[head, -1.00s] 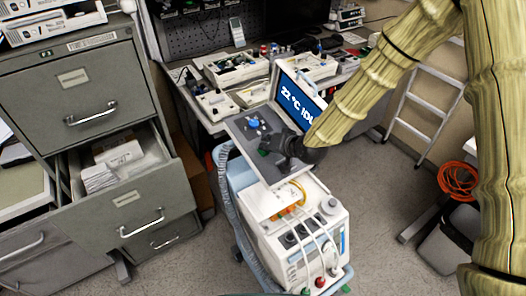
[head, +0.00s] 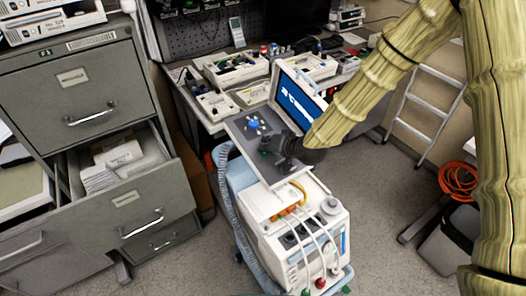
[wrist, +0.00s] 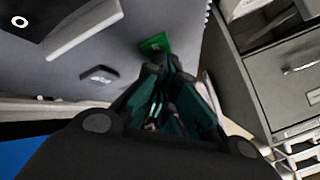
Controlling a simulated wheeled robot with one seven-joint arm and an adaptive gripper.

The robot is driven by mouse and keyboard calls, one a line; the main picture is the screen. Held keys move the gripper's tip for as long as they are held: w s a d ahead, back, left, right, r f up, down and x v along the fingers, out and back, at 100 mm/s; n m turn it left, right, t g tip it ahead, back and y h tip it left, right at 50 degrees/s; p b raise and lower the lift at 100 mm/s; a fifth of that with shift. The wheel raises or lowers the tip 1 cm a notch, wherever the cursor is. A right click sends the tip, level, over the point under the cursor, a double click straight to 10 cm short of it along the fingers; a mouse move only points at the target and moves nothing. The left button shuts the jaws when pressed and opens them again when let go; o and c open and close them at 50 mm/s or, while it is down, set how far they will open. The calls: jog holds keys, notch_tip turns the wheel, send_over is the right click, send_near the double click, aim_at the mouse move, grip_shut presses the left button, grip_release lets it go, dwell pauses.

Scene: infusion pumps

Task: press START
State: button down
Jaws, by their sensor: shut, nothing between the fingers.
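A wheeled machine has a grey control panel (head: 236,127) and a tilted screen (head: 295,101) with white text on blue, too small to read. A green button (wrist: 155,43) is on the panel in the wrist view, its marking not legible; it shows as a small green patch in the head view. My gripper (wrist: 158,68) is shut and empty, its fingertips close beside or over the green button's edge. I cannot tell if they touch it. In the head view my dark gripper (head: 276,150) is low over the panel's right part.
A dark button (wrist: 99,74) and a pale bar (wrist: 84,28) are near the green button. A filing cabinet (head: 75,85) with an open drawer stands left. A cluttered bench (head: 190,118) is behind.

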aim_at(268, 155)
jog(key=shift+r, duration=0.1)
dwell(0.3)
jog(key=shift+s+d+r+p, duration=0.1)
jog(key=shift+r+p, duration=0.35)
jog(key=shift+r, duration=0.25)
jog(key=shift+r, duration=0.1)
jog(key=r+p, duration=0.1)
jog(key=r, duration=0.2)
jog(key=s+r+p, duration=0.1)
jog(key=shift+d+r+p, duration=0.25)
jog(key=shift+r+p, duration=0.05)
jog(key=shift+r, duration=0.05)
jog(key=shift+a+f, duration=0.1)
dwell(0.7)
